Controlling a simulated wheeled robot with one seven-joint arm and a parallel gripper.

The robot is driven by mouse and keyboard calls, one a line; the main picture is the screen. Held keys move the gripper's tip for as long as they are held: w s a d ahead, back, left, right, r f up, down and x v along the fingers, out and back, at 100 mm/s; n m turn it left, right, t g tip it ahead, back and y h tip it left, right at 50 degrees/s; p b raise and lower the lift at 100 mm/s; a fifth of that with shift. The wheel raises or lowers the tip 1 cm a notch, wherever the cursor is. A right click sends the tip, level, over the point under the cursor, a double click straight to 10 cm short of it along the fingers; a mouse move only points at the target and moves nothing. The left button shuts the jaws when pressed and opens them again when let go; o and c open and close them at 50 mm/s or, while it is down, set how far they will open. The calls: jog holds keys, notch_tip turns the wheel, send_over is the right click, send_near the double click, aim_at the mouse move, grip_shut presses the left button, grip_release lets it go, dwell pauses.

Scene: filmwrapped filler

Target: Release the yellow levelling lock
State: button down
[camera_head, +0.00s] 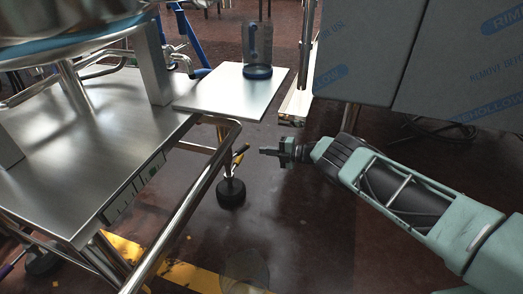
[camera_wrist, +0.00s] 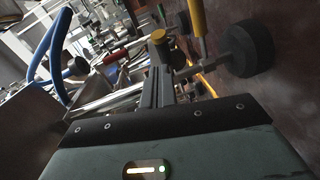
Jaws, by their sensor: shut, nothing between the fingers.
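The yellow levelling lock (camera_head: 240,150) is a small yellow lever low on the steel frame's leg, just above a round black foot (camera_head: 231,193). In the wrist view a yellow knob end (camera_wrist: 158,35) shows just beyond my fingertips, and a yellow rod (camera_wrist: 197,18) stands beside the black foot (camera_wrist: 248,48). I cannot tell which of these yellow parts is the lever. My gripper (camera_head: 263,151) is shut and empty, pointing left at the lock with a small gap in the head view. Its closed fingers (camera_wrist: 159,72) partly hide what lies behind them in the wrist view.
A bent steel tube (camera_head: 190,208) runs in front of the leg, left of my gripper. A steel shelf (camera_head: 235,90) carrying a clear jug (camera_head: 257,50) overhangs behind. A film-wrapped cabinet (camera_head: 370,50) stands above my arm. Dark floor (camera_head: 310,220) below my gripper is open.

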jog(key=d+p, duration=0.2)
jog(key=d, duration=0.5)
jog(key=shift+w+d+r, duration=0.25)
jog(key=shift+d+r, duration=0.15)
jog(key=shift+r, duration=0.05)
